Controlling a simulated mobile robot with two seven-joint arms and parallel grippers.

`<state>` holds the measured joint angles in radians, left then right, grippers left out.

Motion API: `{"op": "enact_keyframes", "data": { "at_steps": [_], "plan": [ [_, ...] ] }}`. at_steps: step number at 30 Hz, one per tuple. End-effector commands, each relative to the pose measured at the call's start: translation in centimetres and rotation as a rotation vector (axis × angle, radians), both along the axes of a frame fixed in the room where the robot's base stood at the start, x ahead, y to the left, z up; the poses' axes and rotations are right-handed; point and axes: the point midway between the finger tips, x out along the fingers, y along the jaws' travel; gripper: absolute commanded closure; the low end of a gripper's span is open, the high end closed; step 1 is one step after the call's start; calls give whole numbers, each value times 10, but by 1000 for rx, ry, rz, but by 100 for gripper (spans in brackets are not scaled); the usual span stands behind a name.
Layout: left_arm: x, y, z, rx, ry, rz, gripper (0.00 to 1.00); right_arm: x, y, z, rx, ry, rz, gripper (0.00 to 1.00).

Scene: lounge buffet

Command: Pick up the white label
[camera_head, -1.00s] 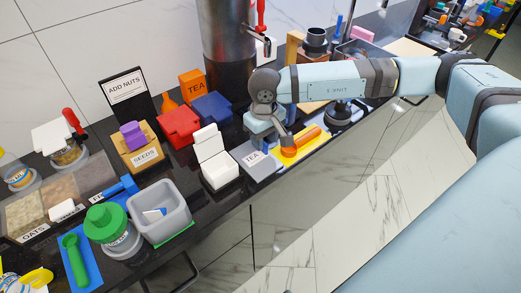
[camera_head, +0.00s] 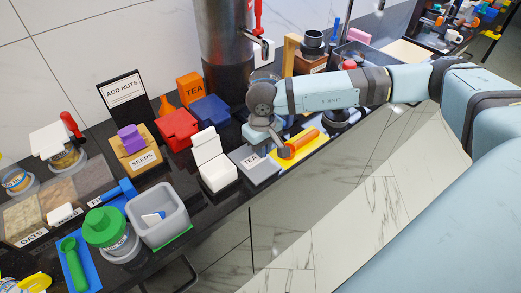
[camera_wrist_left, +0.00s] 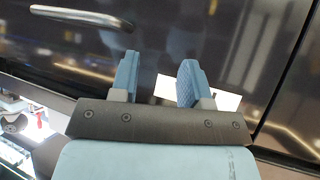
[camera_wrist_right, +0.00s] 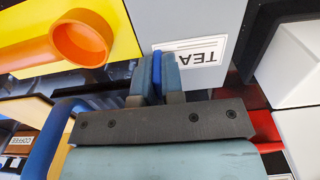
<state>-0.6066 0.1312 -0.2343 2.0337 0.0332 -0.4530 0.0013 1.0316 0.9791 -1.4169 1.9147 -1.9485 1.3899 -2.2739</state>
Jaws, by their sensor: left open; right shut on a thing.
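A white label with dark "TEA" lettering (camera_wrist_right: 197,52) lies on a grey block in the right wrist view, upside down there. In the head view this label (camera_head: 249,159) is on the block's front, left of my right gripper (camera_head: 266,143). In the right wrist view my right gripper (camera_wrist_right: 159,72) is shut on a narrow blue piece (camera_wrist_right: 157,62) beside the label. I cannot tell whether the blue piece is joined to the label. My left gripper (camera_wrist_left: 157,78) is open and empty in front of a dark cabinet front, out of the head view.
A yellow board with an orange scoop (camera_head: 301,143) lies right of the grey block (camera_head: 264,172). A white open box (camera_head: 217,177) stands to its left. A grey bin (camera_head: 167,228) holds a white-and-blue piece (camera_head: 154,215). A steel urn (camera_head: 224,50) stands behind.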

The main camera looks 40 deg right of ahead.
Motion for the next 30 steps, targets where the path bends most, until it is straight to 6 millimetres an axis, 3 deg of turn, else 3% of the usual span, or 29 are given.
{"op": "enact_keyframes", "data": {
  "at_steps": [8,11,21,30],
  "plan": [
    [0,-1,0,-3,0,2,57,1,0,26,1,-4,0,100],
    [1,-2,0,-6,1,4,57,1,0,47,1,-5,0,100],
    [1,-4,-2,-14,2,10,57,1,0,144,1,-6,1,100],
    [1,-3,-3,-13,4,10,57,1,0,193,1,-2,1,100]
  ]
}}
